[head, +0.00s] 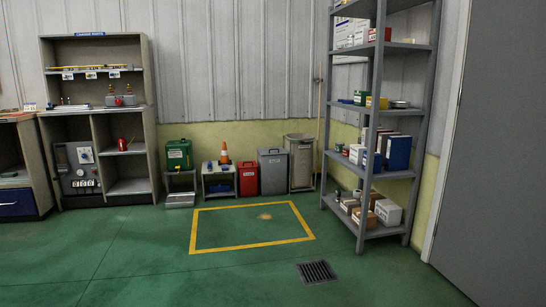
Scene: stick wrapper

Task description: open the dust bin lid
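Several bin-like containers stand along the back wall in the head view. A small red bin (249,181) looks closed on top. A taller grey bin (273,173) beside it also looks closed, with a lid on top. A beige-grey bin (300,165) stands to its right; its top is too small to judge clearly. I cannot tell from this view which one is the dust bin. My gripper is not in view.
A yellow floor outline (253,246) encloses a small tan patch (265,217). A tall metal shelf (365,178) stands right of the bins, a low stand (219,183) with an orange cone (224,154) left. A drain grate (316,272) lies in front. The green floor is mostly clear.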

